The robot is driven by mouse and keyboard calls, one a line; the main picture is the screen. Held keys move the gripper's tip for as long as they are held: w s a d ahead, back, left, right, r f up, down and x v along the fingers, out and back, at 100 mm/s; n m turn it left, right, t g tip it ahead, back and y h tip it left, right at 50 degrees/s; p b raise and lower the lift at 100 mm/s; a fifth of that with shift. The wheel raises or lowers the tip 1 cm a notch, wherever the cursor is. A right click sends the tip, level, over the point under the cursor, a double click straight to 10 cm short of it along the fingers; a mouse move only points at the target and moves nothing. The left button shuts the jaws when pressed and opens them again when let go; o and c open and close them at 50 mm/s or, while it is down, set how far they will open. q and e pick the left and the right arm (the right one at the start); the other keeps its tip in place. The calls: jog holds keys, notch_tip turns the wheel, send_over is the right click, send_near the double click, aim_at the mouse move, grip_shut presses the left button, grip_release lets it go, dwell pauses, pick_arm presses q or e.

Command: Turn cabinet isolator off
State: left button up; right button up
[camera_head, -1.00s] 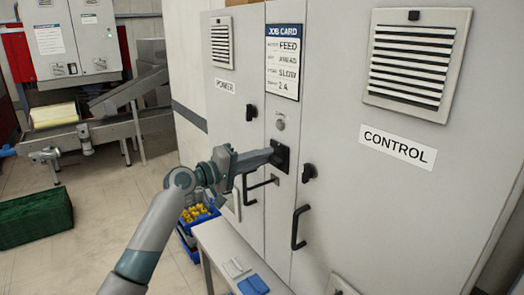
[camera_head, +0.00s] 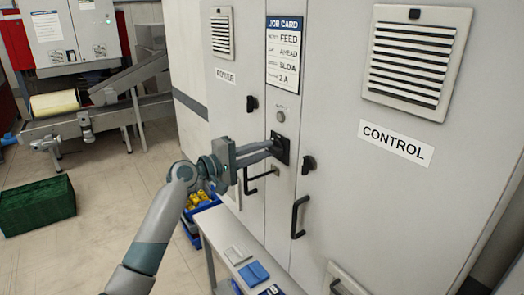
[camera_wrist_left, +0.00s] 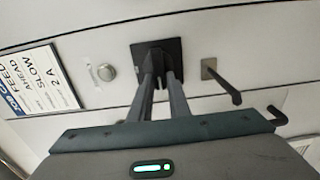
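The cabinet isolator (camera_head: 282,146) shows as a black square plate on the narrow grey panel between the POWER and CONTROL doors, below the job card. It also shows in the left wrist view (camera_wrist_left: 172,45). My left gripper (camera_head: 270,148) reaches it from the left, with its fingertips at the plate. In the left wrist view the two fingers (camera_wrist_left: 160,75) stand a narrow gap apart and appear closed on the isolator's handle. My right gripper is not in view.
A round grey button (camera_head: 280,116) sits above the isolator. Door handles (camera_head: 299,216) and black latches (camera_head: 309,164) are close by. A small bench (camera_head: 214,228) with blue and grey items stands below. The job card (camera_head: 285,52) hangs above. Open floor lies left.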

pick_arm(q)
jog(key=o, duration=0.3)
jog(key=shift+s+a+f, duration=0.1)
jog(key=shift+s+a, duration=0.2)
jog(key=shift+a, duration=0.1)
jog(key=shift+b+v, duration=3.55)
jog(key=shift+v, duration=4.7)
